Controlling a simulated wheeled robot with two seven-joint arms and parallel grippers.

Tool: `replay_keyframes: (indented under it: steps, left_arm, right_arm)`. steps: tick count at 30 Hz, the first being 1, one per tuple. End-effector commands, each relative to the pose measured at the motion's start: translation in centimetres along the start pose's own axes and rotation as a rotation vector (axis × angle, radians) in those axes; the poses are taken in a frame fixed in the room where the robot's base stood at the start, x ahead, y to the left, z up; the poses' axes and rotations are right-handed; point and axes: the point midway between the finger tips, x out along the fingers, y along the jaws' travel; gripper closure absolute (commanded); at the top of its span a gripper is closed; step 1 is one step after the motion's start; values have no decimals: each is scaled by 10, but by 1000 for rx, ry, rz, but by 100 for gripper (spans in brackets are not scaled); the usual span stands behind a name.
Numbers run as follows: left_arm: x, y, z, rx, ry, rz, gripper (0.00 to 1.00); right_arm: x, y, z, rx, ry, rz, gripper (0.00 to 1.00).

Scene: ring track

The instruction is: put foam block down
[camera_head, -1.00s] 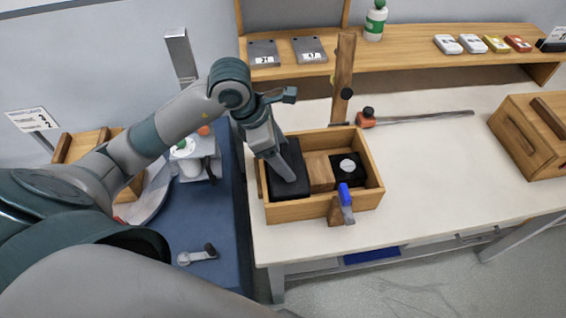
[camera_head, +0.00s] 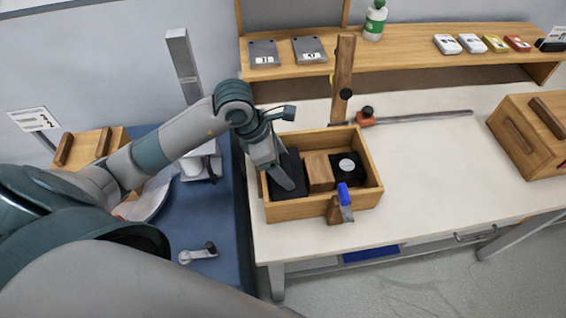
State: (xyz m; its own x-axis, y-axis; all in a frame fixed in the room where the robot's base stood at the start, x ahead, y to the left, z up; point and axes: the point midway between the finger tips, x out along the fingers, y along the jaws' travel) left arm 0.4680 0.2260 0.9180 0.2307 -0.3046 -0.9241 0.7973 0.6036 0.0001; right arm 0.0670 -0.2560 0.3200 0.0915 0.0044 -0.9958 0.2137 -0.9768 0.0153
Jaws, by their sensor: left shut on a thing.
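A dark foam block (camera_head: 292,163) is in the left end of an open wooden tray (camera_head: 292,209) on the white workbench. My left gripper (camera_head: 284,182) reaches down into the tray and is shut on the foam block, covering part of it. Whether the block touches the tray floor is hidden. A brown wooden block (camera_head: 319,172) sits just right of it, then a black block with a white round top (camera_head: 347,168). My right gripper is not in view.
A blue-tipped clamp (camera_head: 343,198) is at the tray's front wall. A wooden post (camera_head: 342,80) and a long bar clamp (camera_head: 420,116) are behind it. A wooden box (camera_head: 533,135) stands at right. The bench (camera_head: 440,175) between is clear.

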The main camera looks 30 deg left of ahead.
Motion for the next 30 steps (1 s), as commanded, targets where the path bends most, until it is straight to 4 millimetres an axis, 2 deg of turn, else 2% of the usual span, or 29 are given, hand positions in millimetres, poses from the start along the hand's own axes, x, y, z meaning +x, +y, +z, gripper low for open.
replay_keyframes:
  steps: [5, 6, 8, 23, 30]
  left_arm:
    - [3, 0, -1, 0, 0, 0, 62]
    - [2, 0, -1, 0, 0, 0, 24]
    - [2, 0, -1, 0, 0, 0, 12]
    - [-3, 1, 0, 0, -1, 2, 12]
    - [-34, 1, 0, 3, -2, 4, 12]
  right_arm:
    - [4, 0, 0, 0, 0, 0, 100]
    - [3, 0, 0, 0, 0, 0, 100]
    - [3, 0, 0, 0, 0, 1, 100]
    - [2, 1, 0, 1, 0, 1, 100]
    - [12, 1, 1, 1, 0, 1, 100]
